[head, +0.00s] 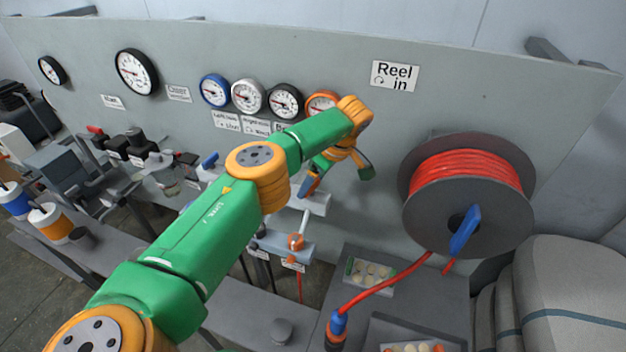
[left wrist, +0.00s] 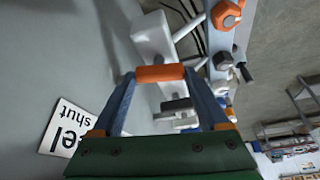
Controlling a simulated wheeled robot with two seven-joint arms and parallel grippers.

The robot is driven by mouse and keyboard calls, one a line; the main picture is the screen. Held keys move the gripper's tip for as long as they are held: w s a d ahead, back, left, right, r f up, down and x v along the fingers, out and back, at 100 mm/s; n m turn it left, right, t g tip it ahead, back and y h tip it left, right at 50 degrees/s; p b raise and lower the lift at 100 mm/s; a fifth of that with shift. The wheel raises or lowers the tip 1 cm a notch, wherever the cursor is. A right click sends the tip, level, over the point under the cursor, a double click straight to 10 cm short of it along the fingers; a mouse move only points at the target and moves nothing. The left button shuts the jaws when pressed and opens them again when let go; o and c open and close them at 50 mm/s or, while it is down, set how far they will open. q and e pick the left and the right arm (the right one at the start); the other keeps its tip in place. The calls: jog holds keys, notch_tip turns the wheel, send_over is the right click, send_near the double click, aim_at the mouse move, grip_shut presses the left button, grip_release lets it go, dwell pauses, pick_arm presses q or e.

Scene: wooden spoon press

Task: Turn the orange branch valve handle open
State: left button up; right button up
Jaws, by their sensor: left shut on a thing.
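The orange branch valve handle (left wrist: 160,73) is a short bar between the two blue-grey fingertips of my left gripper (left wrist: 160,76) in the left wrist view. The fingers touch its ends, and the gripper is shut on it. In the head view my left gripper (head: 309,187) is low in front of the grey panel, below the orange-rimmed gauge (head: 322,103). My own green and orange arm hides much of the valve there, so the handle's angle is hard to tell. My right gripper is in neither view.
An orange knob (head: 295,242) sits on the pipework just below; it also shows in the left wrist view (left wrist: 228,14). A hose reel (head: 420,215) with red hose stands to the right. Several gauges line the panel (head: 470,90). A partly readable sign (left wrist: 64,128) is beside the gripper.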

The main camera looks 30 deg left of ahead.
pick_arm(q)
jog(key=shift+r, duration=0.1)
jog(key=o, duration=1.2)
jog(key=shift+o, duration=0.2)
jog(key=shift+d, duration=0.1)
jog(key=b+v, duration=0.1)
jog(key=v, duration=0.6)
jog(key=shift+c, duration=0.2)
